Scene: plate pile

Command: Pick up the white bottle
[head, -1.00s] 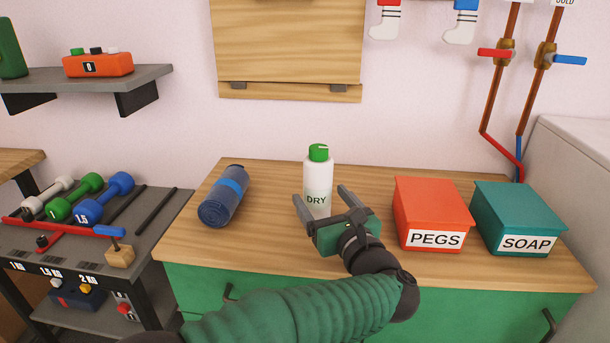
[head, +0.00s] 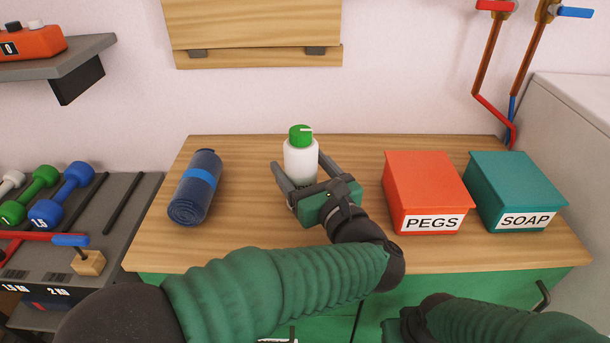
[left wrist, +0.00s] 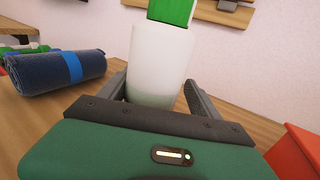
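The white bottle (head: 301,163) with a green cap stands upright on the wooden counter top. My left gripper (head: 303,172) is open, with one finger on each side of the bottle's lower body. The gripper body hides the bottle's base and label in the head view. In the left wrist view the bottle (left wrist: 158,62) rises between the two fingers (left wrist: 155,92), close in front of the palm. I cannot tell whether a finger touches it.
A rolled blue towel (head: 195,190) lies left of the bottle. An orange PEGS box (head: 425,180) and a teal SOAP box (head: 515,183) stand to the right. Wooden counter (head: 245,225) is bare between towel and bottle. A dumbbell rack (head: 130,225) stands at the left.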

